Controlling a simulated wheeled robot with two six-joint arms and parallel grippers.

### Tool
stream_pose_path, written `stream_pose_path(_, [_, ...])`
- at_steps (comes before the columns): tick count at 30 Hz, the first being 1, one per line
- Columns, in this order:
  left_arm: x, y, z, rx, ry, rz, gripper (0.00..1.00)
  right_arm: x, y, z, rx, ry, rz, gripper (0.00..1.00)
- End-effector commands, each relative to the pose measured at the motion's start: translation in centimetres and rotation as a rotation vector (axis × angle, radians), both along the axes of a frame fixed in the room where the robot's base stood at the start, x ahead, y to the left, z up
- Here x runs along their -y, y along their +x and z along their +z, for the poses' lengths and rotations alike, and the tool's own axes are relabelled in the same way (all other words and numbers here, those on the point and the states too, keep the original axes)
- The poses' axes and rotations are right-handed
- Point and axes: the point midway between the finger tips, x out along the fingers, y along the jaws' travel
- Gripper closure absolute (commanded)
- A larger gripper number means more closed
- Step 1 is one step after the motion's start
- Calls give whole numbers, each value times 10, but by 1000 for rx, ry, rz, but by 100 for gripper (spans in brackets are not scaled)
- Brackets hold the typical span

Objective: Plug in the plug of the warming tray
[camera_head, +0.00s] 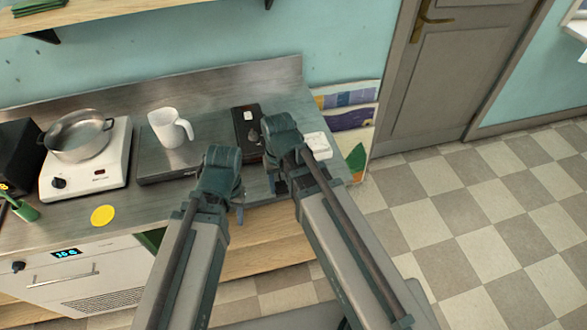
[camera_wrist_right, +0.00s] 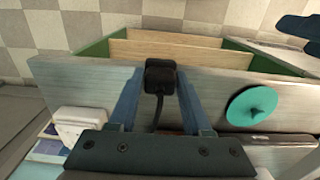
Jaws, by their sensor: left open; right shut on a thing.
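The flat grey warming tray (camera_head: 152,168) lies on the counter with a white mug (camera_head: 167,128) standing on it. My right gripper (camera_head: 273,184) is over the counter's right part. In the right wrist view, it (camera_wrist_right: 160,92) is shut on a black plug (camera_wrist_right: 160,76), whose black cord hangs between the fingers. The plug is hidden in the head view. A white box (camera_head: 318,146), probably the socket, sits at the counter's right end, apart from the plug. It also shows in the right wrist view (camera_wrist_right: 78,122). My left gripper (camera_head: 240,212) is open near the front edge.
A hot plate (camera_head: 88,188) with a metal pot (camera_head: 78,138) stands left. A black device (camera_head: 246,130) lies behind my right gripper. A yellow disc (camera_head: 103,215) lies near the front edge. The right wrist view shows a teal disc (camera_wrist_right: 252,105) and an open drawer (camera_wrist_right: 180,50).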

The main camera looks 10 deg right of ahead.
Motion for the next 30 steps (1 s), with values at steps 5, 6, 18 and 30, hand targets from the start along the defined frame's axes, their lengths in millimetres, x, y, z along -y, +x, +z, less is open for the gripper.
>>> stream_pose_path(5, [0,0,4,0,0,0,50,-25,-25,4,0,0,3,100])
stream_pose_path(6, [0,0,4,0,0,0,50,-29,-29,4,0,0,3,100])
stream_pose_path(18, [0,0,6,0,0,0,50,-43,-41,6,-1,0,-1,100])
stream_pose_path(30, [0,0,9,0,0,0,50,-39,-36,9,-2,0,-2,100])
